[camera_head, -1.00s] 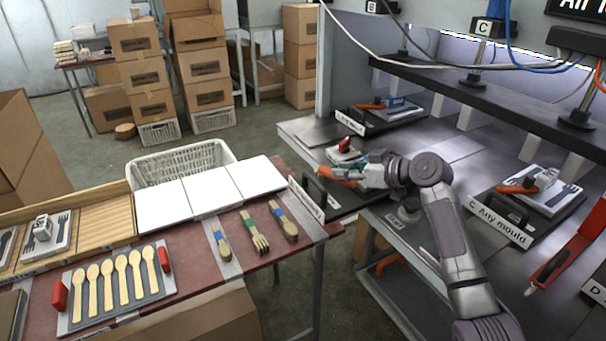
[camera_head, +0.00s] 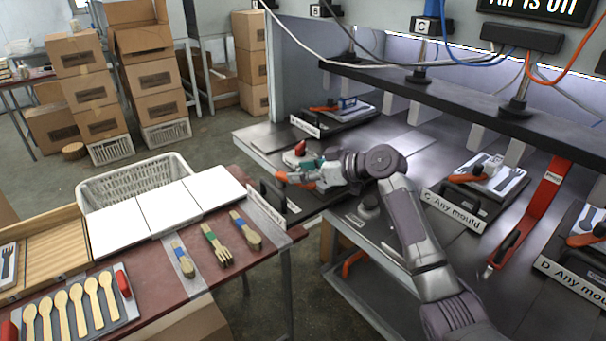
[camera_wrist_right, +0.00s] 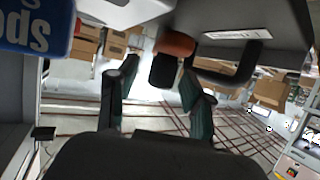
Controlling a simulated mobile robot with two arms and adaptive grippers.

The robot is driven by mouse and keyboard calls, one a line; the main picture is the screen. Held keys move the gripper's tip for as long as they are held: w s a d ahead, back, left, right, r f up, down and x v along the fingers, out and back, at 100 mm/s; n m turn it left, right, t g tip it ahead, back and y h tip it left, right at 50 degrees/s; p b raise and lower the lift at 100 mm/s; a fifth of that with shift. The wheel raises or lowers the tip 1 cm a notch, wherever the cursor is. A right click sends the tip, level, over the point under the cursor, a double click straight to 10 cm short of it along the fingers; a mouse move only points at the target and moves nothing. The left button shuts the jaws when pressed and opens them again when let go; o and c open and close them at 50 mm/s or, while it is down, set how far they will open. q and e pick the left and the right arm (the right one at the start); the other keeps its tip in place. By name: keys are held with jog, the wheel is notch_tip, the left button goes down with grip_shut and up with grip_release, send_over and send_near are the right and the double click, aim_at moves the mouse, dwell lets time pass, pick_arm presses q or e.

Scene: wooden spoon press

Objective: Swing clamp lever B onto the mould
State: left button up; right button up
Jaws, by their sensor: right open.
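Clamp lever B (camera_head: 282,177), orange, juts out toward the front left of the second station, beside a red knob (camera_head: 300,148). My right gripper (camera_head: 308,172), with teal fingers, is at the lever. In the right wrist view the lever's orange and black end (camera_wrist_right: 173,60) appears between the spread fingers of the gripper (camera_wrist_right: 160,95). I cannot tell whether either finger touches it. The mould at this station is mostly hidden behind my gripper and arm. My left gripper is out of view.
A black handle (camera_head: 268,196) stands at the station's front edge, close to my gripper. A dark press beam (camera_head: 450,100) runs above. A table (camera_head: 150,255) with wooden cutlery is at left.

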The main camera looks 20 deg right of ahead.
aim_at(303, 170)
notch_tip(303, 170, up, 9)
jog(key=shift+r, duration=0.1)
dwell(0.3)
